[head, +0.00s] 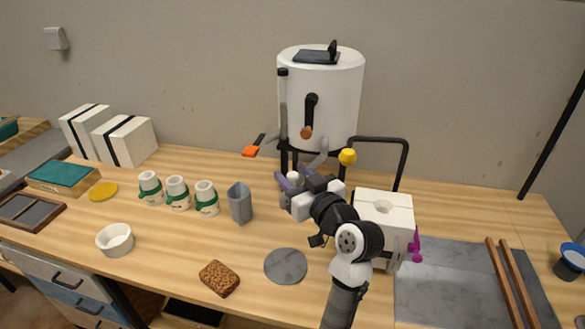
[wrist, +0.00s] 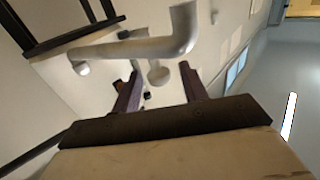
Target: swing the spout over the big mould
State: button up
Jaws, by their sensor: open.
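The grey spout (wrist: 150,47) is a bent pipe crossing the upper part of the wrist view. In the head view a grey pipe (head: 319,156) shows low on the front of the white tank (head: 335,95). A white mould block (head: 384,207) with a hole in its top stands right of my arm, partly hidden by it; it looks like the big mould. My gripper (head: 285,184) is open below the tank. In the wrist view my gripper (wrist: 160,84) has its fingers apart, with a short stub of the spout showing between them. I cannot tell whether they touch it.
A black bent rod with a yellow knob (head: 348,156) stands behind the mould. Two strapped white moulds (head: 125,141), green-banded cups (head: 178,193) and a grey jug (head: 239,203) stand to the left. The bench front holds a grey disc (head: 286,266) and a brown sponge (head: 219,278).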

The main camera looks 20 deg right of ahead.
jog(key=shift+w+a, duration=0.1)
jog(key=shift+w, duration=0.35)
jog(key=shift+c, duration=0.2)
grip_shut()
